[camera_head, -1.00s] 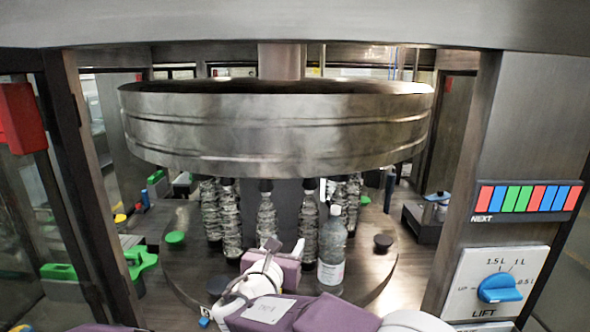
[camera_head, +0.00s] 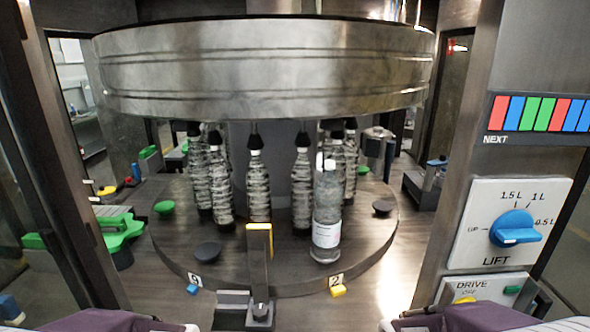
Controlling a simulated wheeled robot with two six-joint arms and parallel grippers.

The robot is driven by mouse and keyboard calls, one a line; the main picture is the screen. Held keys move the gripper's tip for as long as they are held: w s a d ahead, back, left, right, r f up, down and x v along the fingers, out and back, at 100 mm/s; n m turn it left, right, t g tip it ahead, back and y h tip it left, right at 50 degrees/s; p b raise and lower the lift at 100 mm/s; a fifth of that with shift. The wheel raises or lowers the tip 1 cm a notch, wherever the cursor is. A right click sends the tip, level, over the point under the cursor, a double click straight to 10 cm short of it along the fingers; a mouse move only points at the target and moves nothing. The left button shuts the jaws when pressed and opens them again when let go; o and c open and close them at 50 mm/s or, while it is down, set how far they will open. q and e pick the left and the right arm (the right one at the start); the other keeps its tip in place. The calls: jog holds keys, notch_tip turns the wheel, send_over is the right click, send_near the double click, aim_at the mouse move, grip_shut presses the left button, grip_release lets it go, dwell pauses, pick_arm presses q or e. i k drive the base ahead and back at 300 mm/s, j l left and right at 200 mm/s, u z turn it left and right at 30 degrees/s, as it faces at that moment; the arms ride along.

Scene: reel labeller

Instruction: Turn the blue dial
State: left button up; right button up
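The blue dial (camera_head: 515,228) sits on a white LIFT plate (camera_head: 475,215) on the metal post at the right. Marks for UP, 1.5 L, 1 L and 0.5 L are printed around it. Nothing touches the dial. Only purple and white parts of my arms show along the bottom edge, at left and right. I cannot make out either gripper.
A coloured NEXT strip (camera_head: 541,114) is above the dial and a DRIVE plate (camera_head: 484,286) below it. A round table (camera_head: 300,272) carries several bottles under a large metal drum (camera_head: 265,70). A yellow-topped post (camera_head: 259,240) stands in front.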

aim_at(514, 227)
jog(key=z, duration=1.5)
